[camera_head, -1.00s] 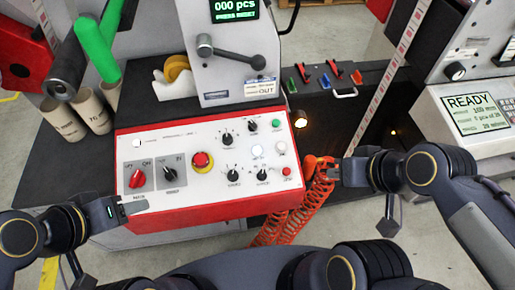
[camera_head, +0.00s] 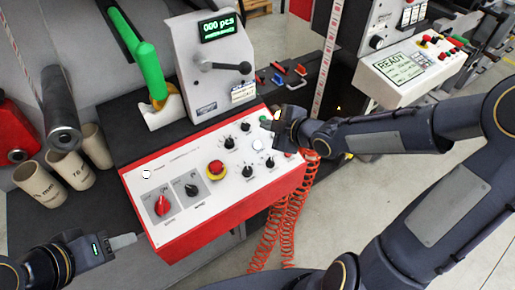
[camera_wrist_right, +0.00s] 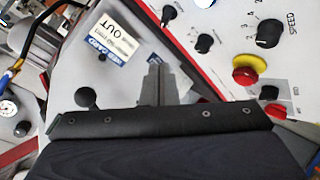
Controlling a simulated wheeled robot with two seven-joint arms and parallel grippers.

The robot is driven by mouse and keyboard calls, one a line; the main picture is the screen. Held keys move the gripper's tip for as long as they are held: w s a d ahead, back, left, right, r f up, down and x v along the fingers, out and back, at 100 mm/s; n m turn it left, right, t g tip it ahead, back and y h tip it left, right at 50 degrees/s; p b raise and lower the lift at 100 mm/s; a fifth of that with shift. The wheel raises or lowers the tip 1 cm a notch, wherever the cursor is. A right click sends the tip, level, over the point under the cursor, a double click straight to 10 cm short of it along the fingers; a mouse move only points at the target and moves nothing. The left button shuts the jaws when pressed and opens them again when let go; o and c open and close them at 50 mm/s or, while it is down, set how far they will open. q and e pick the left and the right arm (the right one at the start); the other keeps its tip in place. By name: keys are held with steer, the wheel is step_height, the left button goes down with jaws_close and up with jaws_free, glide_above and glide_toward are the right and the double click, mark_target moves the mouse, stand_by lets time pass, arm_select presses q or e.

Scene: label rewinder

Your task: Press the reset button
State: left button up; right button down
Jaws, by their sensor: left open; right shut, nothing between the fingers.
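The control panel (camera_head: 205,215) is a white-topped red box with several knobs and buttons. I cannot read which button is labelled reset. A white round button (camera_head: 257,145) shows on its right half, close to my right gripper (camera_head: 277,118). That gripper hovers over the panel's right back part and hides some controls there. In the right wrist view its fingers (camera_wrist_right: 159,82) are shut and empty, in front of the grey housing with the OUT label; contact cannot be told. My left gripper (camera_head: 125,241) is open and empty, by the panel's front left corner.
A red mushroom button on a yellow ring (camera_head: 216,168) and a red switch (camera_head: 162,206) sit on the panel. A display unit (camera_head: 215,60) with a lever (camera_head: 225,67) rises behind it. Orange coiled hoses (camera_head: 283,225) hang at the right. Cardboard tubes (camera_head: 70,168) stand left.

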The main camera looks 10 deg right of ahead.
mark_target(258, 145)
steer(key=shift+f, duration=0.1)
steer(key=f+b, duration=0.2)
steer(key=b, duration=0.1)
steer(key=w+f+b, duration=0.1)
steer(key=f+b, duration=0.2)
steer(key=w+f+b, duration=0.1)
steer(key=f+b, duration=0.2)
steer(key=shift+w+a+f+b, duration=0.15)
steer(key=shift+a+f+b, duration=0.05)
steer(key=shift+a+b, duration=0.15)
stand_by(1.9)
steer(key=shift+w+f+b, duration=0.1)
steer(key=shift+f+b, duration=0.25)
steer(key=shift+b, duration=0.05)
steer(key=shift+w+a+f+b, duration=0.1)
steer(key=shift+f+b, duration=0.35)
stand_by(0.6)
steer(key=shift+r, duration=0.1)
steer(key=shift+s+r+p, duration=0.2)
steer(key=shift+r+p, duration=0.55)
steer(key=shift+p, duration=0.15)
